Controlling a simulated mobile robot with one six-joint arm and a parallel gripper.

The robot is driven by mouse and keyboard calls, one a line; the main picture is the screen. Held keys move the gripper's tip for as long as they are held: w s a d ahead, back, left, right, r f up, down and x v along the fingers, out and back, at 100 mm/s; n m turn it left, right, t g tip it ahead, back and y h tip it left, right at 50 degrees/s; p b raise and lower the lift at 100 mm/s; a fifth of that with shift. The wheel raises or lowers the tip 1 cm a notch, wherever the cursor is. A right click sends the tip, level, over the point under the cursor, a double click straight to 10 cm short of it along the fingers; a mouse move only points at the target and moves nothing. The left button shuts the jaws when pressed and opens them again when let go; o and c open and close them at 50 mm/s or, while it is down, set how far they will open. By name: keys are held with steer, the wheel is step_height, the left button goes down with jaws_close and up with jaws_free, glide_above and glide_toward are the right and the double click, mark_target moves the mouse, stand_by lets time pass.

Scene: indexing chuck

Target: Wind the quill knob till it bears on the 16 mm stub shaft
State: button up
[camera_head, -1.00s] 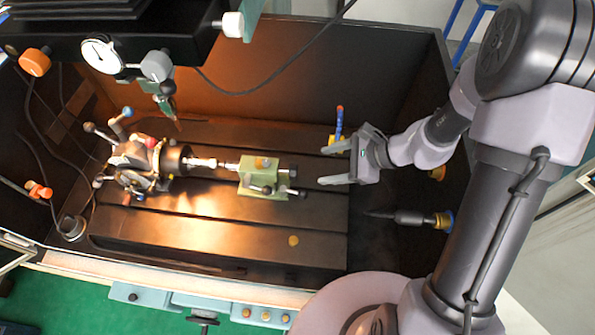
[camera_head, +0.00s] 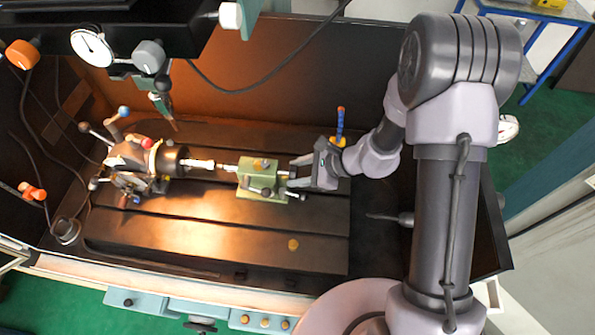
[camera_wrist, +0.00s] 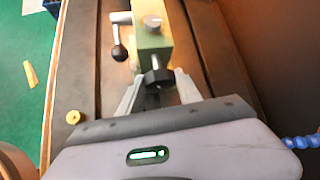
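The green tailstock (camera_head: 257,181) stands on the slotted table, with the quill tip (camera_head: 229,168) pointing left at the bright stub shaft (camera_head: 202,164) held in the chuck (camera_head: 170,160). At this size I cannot tell whether quill and shaft touch. The dark quill knob (camera_wrist: 158,79) is on the tailstock's near end in the wrist view. My gripper (camera_head: 293,172) is at the tailstock's right end.
A clamp lever with a black ball (camera_wrist: 119,52) sticks out beside the tailstock in the wrist view. A dial gauge (camera_head: 92,46) hangs at upper left. The table front (camera_head: 220,230) is mostly clear.

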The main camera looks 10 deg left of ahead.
steer(key=c, duration=0.6)
steer(key=shift+o, duration=0.2)
steer(key=r+p, duration=0.1)
steer(key=p, duration=0.2)
steer(key=shift+g, duration=0.4)
steer(key=shift+w+f+m+g+p, duration=0.1)
steer(key=shift+m+g+p, duration=0.25)
steer(key=shift+p, duration=0.25)
steer(key=shift+w+f, duration=0.1)
steer(key=shift+f, duration=0.2)
steer(key=o, duration=1.4)
steer(key=shift+f+m, duration=0.1)
steer(key=shift+m, duration=0.15)
steer(key=shift+c, duration=0.2)
steer(key=p+v, duration=0.2)
steer(key=v, duration=1.5)
steer(key=shift+d+p, duration=0.2)
steer(key=shift+p, duration=0.15)
steer(key=shift+w, duration=0.15)
